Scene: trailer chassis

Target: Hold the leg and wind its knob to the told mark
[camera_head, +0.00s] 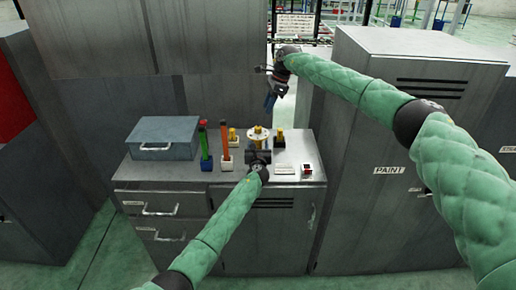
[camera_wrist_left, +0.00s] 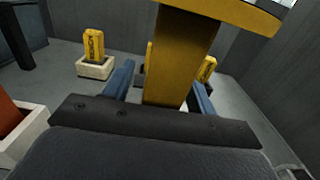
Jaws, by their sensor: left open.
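The yellow leg (camera_wrist_left: 178,55) stands upright on the cabinet top, with a wide yellow plate at its upper end in the left wrist view. In the head view a round, pale-and-yellow knob (camera_head: 258,132) shows at its top. My left gripper (camera_wrist_left: 162,85) is open, its blue fingers either side of the leg; contact cannot be told. In the head view my left gripper (camera_head: 258,157) hides the leg's lower part. My right gripper (camera_head: 271,101) is raised above and behind the bench, clear of the leg; its finger gap is too small to read. The knob's mark is not readable.
A small red-and-white device (camera_head: 307,169) sits right. Tall PAINT cabinet (camera_head: 395,130) bounds the right.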

